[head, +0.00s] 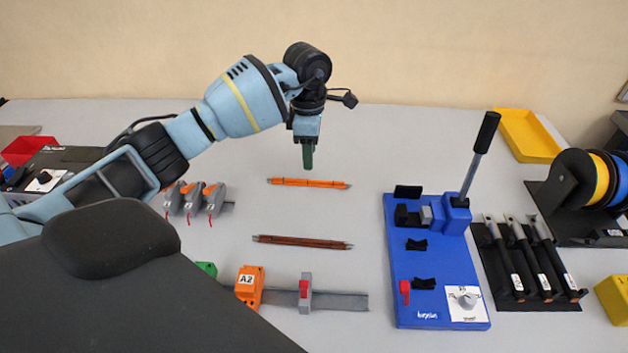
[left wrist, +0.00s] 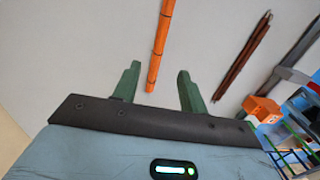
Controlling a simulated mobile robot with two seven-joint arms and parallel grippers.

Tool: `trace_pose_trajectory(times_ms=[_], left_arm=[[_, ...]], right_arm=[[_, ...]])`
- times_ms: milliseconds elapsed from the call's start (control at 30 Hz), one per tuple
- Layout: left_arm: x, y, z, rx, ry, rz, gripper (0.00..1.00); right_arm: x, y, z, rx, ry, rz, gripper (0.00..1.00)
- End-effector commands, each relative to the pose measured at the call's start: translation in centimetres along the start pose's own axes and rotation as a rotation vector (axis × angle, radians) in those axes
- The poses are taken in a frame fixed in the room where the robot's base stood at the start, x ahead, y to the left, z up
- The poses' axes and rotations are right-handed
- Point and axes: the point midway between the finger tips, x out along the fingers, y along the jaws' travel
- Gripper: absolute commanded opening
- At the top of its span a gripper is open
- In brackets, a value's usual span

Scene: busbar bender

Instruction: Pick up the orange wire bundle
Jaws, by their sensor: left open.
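The orange wire bundle (head: 309,183) lies flat on the grey table in the head view, running left to right. My left gripper (head: 308,158) points down just above and behind the bundle's middle. In the left wrist view, the gripper (left wrist: 157,88) is open with its two green fingers apart. The orange bundle (left wrist: 160,45) shows between and beyond the fingertips, with its near end hidden or ending near the finger gap. Nothing is held. My right gripper does not show.
A brown wire bundle (head: 302,242) lies in front of the orange one. Orange-and-grey tools (head: 195,198) stand to the left. A blue bender (head: 435,265) stands to the right. A rail with an orange A2 block (head: 249,287) lies in front. Table around the orange bundle is clear.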

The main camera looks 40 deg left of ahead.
Motion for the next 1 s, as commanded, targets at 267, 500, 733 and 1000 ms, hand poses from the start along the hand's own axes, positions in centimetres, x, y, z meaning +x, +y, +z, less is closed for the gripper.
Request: trace_pose_trajectory(times_ms=[267, 500, 733, 1000], left_arm=[[0.2, 0.2, -0.5, -0.005, 0.019, 0.001, 0.43], [2.4, 0.2, -0.4, -0.004, 0.017, 0.002, 0.43], [3.5, 0.1, -0.2, -0.003, 0.016, -0.001, 0.43], [7.0, 0.3, -0.1, -0.004, 0.014, 0.0, 0.43]], right_arm=[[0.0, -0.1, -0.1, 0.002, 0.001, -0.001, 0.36], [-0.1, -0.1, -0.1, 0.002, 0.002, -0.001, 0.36], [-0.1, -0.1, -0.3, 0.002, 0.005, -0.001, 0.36], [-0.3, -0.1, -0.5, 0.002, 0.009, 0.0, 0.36]])
